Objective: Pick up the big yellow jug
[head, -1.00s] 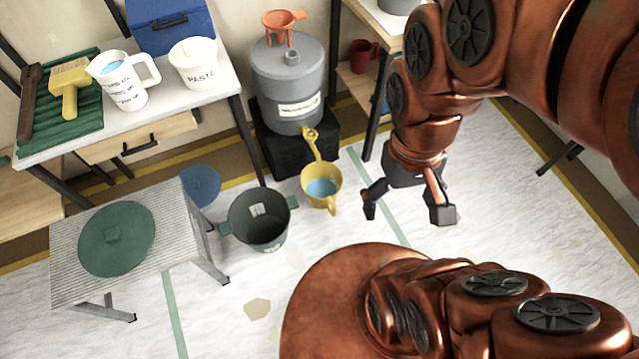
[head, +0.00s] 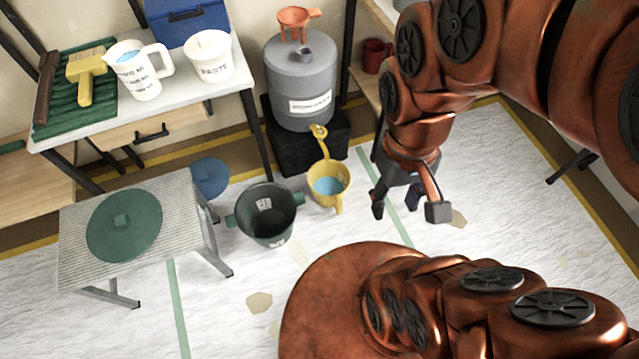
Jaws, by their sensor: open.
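The big yellow jug (head: 322,199) stands on the floor below the grey tank. It has blue liquid inside, and a long yellow handle-like part rises behind it. My gripper (head: 407,209) hangs to the right of the jug in the head view, with its dark fingers spread and nothing between them. A gap of floor shows between the jug and the nearest finger. The height of the fingers above the floor is hard to tell.
A dark green bucket (head: 267,216) stands close to the jug's left. Behind are a black crate (head: 287,150) bearing the grey tank (head: 303,85) and a workbench (head: 190,88). A low step table (head: 75,245) with a green lid is at left. Floor right of my gripper is mostly clear.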

